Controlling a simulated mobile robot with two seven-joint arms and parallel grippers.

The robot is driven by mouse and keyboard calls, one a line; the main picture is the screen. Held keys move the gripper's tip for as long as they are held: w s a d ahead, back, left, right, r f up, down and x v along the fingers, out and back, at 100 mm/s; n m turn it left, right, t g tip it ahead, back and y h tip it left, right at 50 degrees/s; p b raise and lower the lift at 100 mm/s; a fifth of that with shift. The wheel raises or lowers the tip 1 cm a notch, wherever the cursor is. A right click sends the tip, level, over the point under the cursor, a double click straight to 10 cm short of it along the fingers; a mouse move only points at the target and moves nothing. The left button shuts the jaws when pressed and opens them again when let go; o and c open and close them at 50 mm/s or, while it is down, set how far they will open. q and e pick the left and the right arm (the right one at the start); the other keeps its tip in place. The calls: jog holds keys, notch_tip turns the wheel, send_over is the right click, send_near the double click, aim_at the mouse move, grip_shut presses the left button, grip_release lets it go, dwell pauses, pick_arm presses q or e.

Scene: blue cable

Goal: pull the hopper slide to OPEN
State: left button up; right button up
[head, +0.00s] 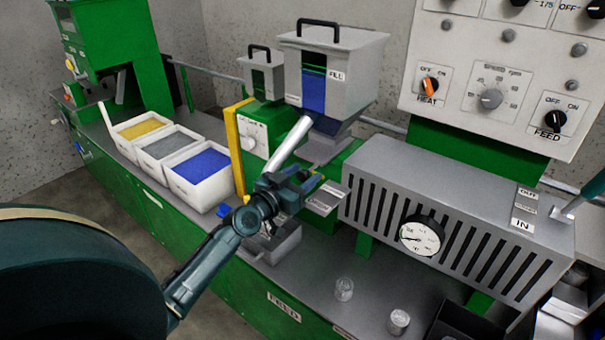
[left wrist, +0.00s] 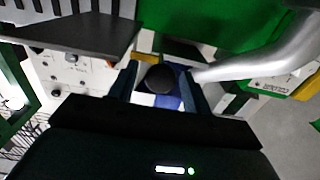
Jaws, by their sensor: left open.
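The grey hopper (head: 334,70) stands on the green machine, with a blue-filled window and a FILL label. Below it, grey plates with small labels (head: 322,201) sit beside my left gripper; the lettering is too small to read. My left gripper (head: 306,185) is open, in front of the hopper's base. In the left wrist view a round black knob (left wrist: 160,79) shows between the open fingers (left wrist: 160,92); I cannot tell whether they touch it. The slide itself is not clearly visible in the head view.
A slanted silver tube (head: 291,142) runs close beside my left gripper; it also shows in the left wrist view (left wrist: 255,58). A slotted grey housing (head: 470,215) with a gauge (head: 419,236) stands to the right. Bins of yellow, grey and blue (head: 203,166) pellets stand left.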

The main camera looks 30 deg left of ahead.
pick_arm(q)
jog(key=shift+w, duration=0.2)
grip_shut()
dwell(0.5)
